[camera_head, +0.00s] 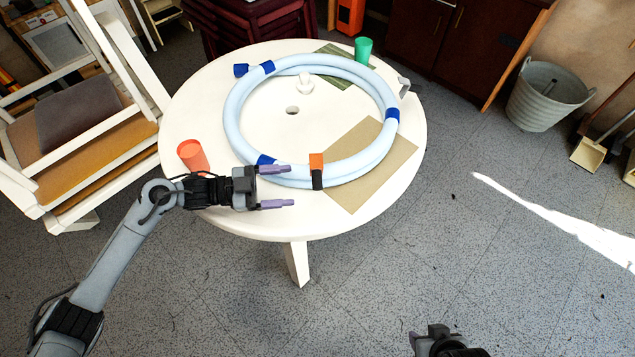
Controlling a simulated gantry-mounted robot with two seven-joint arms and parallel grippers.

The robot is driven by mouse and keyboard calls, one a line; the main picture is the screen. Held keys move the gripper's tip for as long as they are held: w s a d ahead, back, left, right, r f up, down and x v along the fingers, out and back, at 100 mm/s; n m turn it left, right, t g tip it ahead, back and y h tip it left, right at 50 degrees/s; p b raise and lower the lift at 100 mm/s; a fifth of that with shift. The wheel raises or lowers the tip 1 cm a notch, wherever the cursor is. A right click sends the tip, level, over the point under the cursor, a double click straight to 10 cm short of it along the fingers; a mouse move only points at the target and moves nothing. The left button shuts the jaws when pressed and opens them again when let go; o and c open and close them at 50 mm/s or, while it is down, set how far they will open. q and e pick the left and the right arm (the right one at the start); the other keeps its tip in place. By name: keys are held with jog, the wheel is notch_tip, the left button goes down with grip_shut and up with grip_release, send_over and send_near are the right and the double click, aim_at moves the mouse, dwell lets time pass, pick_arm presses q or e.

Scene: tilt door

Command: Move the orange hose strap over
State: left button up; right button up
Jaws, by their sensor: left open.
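The orange hose strap (316,161) sits around the near side of a coiled light-blue hose (236,119) on a round white table (188,108). A dark piece hangs from the strap's lower end. My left gripper (291,187) is open and empty, just left of the strap, with its purple fingers pointing right toward it and apart from it. My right gripper (413,338) shows only partly at the bottom edge, well away from the table; its jaws are not clear.
Blue bands (392,115) wrap the hose in several places. A red cup (192,155) stands near my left arm, a green cup (363,49) at the back. A tan mat (381,158) lies under the hose. A white chair (85,130) is at left.

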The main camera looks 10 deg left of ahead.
aim_at(315, 179)
pick_arm(q)
jog(key=shift+g+h, duration=0.4)
jog(key=shift+g, duration=0.1)
jog(key=b+x, duration=0.1)
jog(key=x, duration=0.2)
jog(key=r+x, duration=0.1)
jog(key=x, duration=0.1)
jog(key=b+x, duration=0.1)
jog(key=x, duration=0.2)
jog(key=shift+w+d+r+b, duration=0.25)
jog(key=shift+d+b, duration=0.05)
